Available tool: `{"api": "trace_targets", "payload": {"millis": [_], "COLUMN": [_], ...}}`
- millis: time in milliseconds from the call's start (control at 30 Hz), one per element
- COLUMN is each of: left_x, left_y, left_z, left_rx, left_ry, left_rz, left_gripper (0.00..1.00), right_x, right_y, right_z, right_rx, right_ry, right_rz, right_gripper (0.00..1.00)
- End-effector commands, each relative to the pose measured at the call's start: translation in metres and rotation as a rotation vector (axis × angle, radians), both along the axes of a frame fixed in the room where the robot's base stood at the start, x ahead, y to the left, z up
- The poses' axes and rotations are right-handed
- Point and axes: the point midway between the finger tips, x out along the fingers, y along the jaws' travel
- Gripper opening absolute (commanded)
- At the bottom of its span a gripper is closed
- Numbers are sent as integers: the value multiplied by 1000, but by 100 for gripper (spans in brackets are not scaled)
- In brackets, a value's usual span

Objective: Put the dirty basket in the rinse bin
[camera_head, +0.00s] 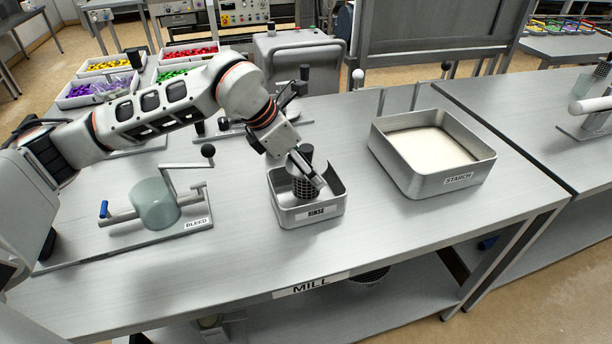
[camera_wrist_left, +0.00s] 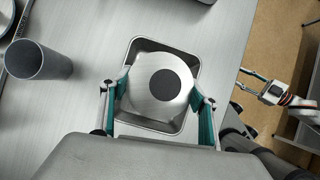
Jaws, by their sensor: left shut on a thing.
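My left gripper (camera_head: 311,178) reaches down over the rinse bin (camera_head: 312,216), a small open metal bin labelled RINSE. It is shut on the dirty basket (camera_head: 304,188), a dark mesh cylinder. In the left wrist view, the fingers (camera_wrist_left: 160,97) grip the basket (camera_wrist_left: 142,83) from both sides; it looks round and pale with a dark centre. The basket is within the bin's outline (camera_wrist_left: 133,45), its lower part hidden behind the bin's front wall. I cannot tell whether it touches the floor of the bin. My right gripper (camera_wrist_left: 240,80) looks open and empty at the right of the wrist view.
A dark grey cylinder (camera_wrist_left: 38,60) stands behind the bin. The STARCH tray (camera_head: 446,181) is to the right. The BLEED stand (camera_head: 156,204) with a crank is to the left. The metal table (camera_head: 240,255) is clear in front of the bin.

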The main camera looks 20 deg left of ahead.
Motion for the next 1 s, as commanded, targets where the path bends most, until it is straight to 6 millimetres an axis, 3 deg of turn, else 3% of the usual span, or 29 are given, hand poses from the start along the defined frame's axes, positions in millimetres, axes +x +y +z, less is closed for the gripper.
{"api": "trace_targets", "payload": {"millis": [200,600,633,1000], "left_x": [0,0,0,0], "left_y": [0,0,0,0], "left_z": [-30,-36,-36,-31], "left_rx": [-1,0,0,0], "left_ry": [2,0,1,1], "left_rz": [1,1,1,1], "left_gripper": [35,35,67,67], "right_x": [-1,-2,-2,-1], "right_y": [0,-1,-1,-1], "right_z": [0,-6,-5,1], "right_rx": [-1,-2,-2,-2], "right_ry": [4,8,8,5], "right_rz": [0,0,0,0], "right_gripper": [38,38,38,38]}}
